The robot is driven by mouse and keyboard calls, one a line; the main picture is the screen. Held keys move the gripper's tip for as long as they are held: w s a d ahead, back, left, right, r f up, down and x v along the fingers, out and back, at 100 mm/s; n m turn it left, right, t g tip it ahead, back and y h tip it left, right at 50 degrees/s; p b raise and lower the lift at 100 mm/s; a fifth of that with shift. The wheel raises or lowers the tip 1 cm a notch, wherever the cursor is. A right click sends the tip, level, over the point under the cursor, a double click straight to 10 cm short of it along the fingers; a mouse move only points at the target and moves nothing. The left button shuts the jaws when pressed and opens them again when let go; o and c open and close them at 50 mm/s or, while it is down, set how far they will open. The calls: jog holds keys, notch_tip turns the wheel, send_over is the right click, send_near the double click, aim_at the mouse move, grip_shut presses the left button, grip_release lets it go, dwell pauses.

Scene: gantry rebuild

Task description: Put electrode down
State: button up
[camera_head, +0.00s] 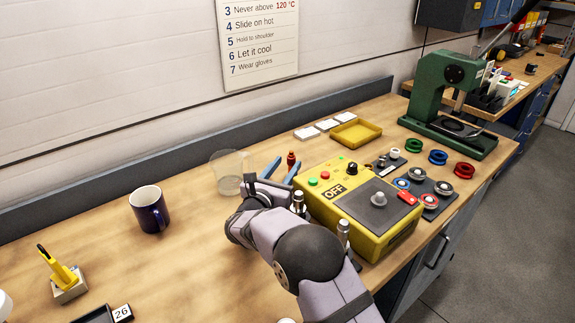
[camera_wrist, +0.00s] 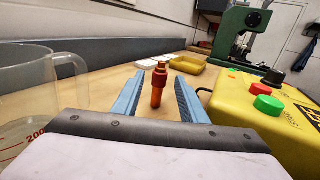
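The electrode (camera_wrist: 158,88), a small copper-orange rod with a red collar, is upright in the wrist view, between my two blue fingers. Bare gaps show on both sides of it. In the head view the electrode (camera_head: 291,159) shows at the far end of my fingers, beside the yellow control box (camera_head: 352,196). My gripper (camera_head: 286,166) is open, with its fingers low over the wooden bench (camera_head: 190,255). I cannot tell whether the electrode's lower end touches the bench.
A clear measuring jug (camera_head: 229,172) stands close to the left of my gripper. The yellow box is close on the right. A yellow tray (camera_head: 355,133) and white cards (camera_head: 327,125) lie behind. A blue mug (camera_head: 151,210) and a green press (camera_head: 438,90) stand farther off.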

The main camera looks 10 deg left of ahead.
jog(key=b+v, duration=0.1)
jog(key=v, duration=0.9)
jog(key=shift+s+b, duration=0.2)
jog(key=shift+b, duration=0.1)
jog(key=shift+r, duration=0.1)
